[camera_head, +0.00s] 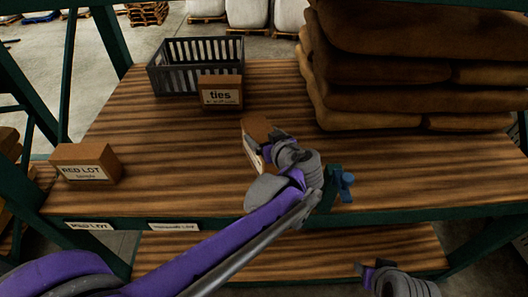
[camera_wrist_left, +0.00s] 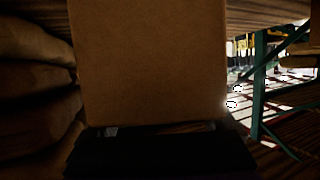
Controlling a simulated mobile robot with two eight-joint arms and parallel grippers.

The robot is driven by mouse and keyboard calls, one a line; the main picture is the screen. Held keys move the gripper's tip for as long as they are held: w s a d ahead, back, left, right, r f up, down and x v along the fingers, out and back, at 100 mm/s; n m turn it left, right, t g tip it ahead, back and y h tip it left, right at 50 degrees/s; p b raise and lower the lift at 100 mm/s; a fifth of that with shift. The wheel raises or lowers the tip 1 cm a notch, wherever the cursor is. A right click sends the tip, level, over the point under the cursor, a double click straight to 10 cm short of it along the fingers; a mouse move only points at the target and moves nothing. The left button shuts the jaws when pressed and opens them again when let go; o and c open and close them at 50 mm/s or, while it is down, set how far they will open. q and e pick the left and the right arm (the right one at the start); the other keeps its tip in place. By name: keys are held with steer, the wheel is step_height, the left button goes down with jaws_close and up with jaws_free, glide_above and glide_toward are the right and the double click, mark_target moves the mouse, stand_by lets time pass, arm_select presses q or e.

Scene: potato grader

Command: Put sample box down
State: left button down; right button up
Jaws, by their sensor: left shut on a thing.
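My left gripper (camera_head: 268,147) is shut on a brown cardboard sample box (camera_head: 256,130) over the middle of the wooden shelf (camera_head: 200,140). The box has a pale label on its side, too oblique to read. In the left wrist view the box (camera_wrist_left: 150,65) fills the middle, upright above the dark gripper (camera_wrist_left: 150,140). I cannot tell whether its underside touches the shelf. Another box, labelled "RED LOT Sample" (camera_head: 86,164), stands at the shelf's left front. My right gripper (camera_head: 369,270) is low at the bottom right, before the lower shelf; its jaws are unclear.
A box labelled "ties" (camera_head: 220,92) stands before a dark slatted crate (camera_head: 187,68) at the back. Stacked brown sacks (camera_head: 400,72) fill the back right. A small blue-teal object (camera_head: 339,187) is by the front edge. Shelf space between boxes is clear.

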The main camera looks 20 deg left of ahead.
arm_select(q)
steer(key=shift+w+f, duration=0.1)
steer(key=shift+f, duration=2.4)
steer(key=shift+b, duration=0.3)
steer(key=shift+f, duration=0.2)
jaws_free()
steer(key=shift+d+r, duration=0.1)
steer(key=shift+r, duration=0.15)
steer(key=v, duration=1.2)
